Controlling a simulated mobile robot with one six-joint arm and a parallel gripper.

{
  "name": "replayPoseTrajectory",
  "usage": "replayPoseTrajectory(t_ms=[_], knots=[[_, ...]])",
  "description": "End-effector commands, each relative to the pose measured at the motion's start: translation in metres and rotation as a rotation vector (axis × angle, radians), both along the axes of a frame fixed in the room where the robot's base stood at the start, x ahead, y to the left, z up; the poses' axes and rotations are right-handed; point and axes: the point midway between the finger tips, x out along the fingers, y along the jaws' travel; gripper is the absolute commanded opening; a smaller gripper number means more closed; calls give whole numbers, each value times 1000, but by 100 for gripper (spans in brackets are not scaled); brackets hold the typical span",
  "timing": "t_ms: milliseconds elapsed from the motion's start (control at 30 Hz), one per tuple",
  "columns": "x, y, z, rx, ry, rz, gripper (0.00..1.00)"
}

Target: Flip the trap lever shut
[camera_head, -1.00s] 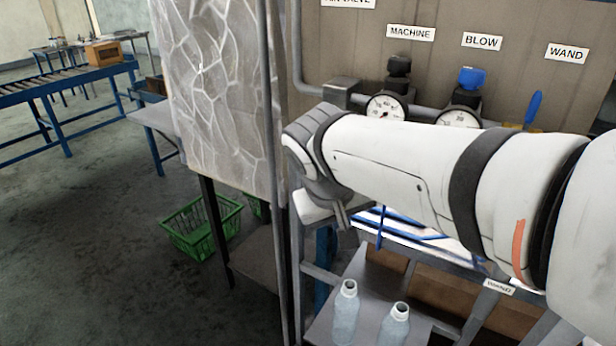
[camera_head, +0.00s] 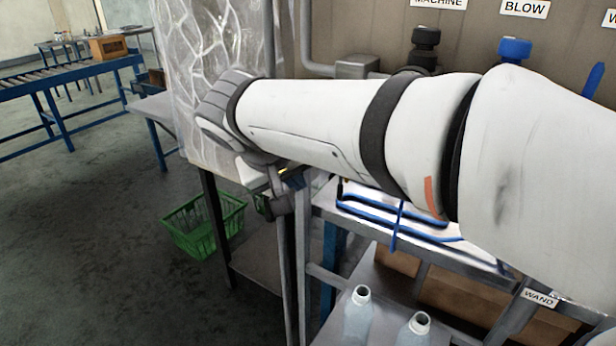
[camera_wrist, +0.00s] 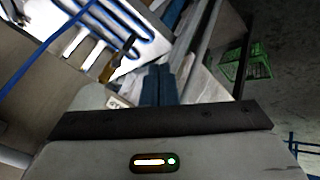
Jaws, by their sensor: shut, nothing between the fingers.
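My gripper (camera_wrist: 159,72) shows in the wrist view with its two dark fingers together and nothing between them. In that view a small dark piece with an orange-brown part (camera_wrist: 119,58) lies just left of the fingertips, beside the white panel. It may be the trap lever, but I cannot tell for sure, nor whether the fingers touch it. In the head view my arm hides much of the wall fittings, and the gripper is mostly hidden below the wrist, near the grey upright post.
Blue tubing (camera_head: 385,210) runs along the bench below my arm. Bottles (camera_head: 358,302) stand on a lower shelf. A green basket (camera_head: 203,226) sits on the floor. A clear curtain (camera_head: 215,75) hangs behind the wrist. Valves, one with a blue knob (camera_head: 514,49), are on the wall.

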Motion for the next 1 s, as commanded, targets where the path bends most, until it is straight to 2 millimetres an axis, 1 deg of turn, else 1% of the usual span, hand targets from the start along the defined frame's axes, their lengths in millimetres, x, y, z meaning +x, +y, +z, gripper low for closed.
replayPoseTrajectory(t_ms=[33, 400, 500, 700, 1000], knots=[[5, -4, -9, -2, 3, -3, 0], [46, -27, -72, -3, 4, -5, 0], [52, -42, -69, 1, 0, -7, 0], [60, -59, -69, 0, 1, -4, 0], [61, -63, -69, 1, 1, -2, 0]])
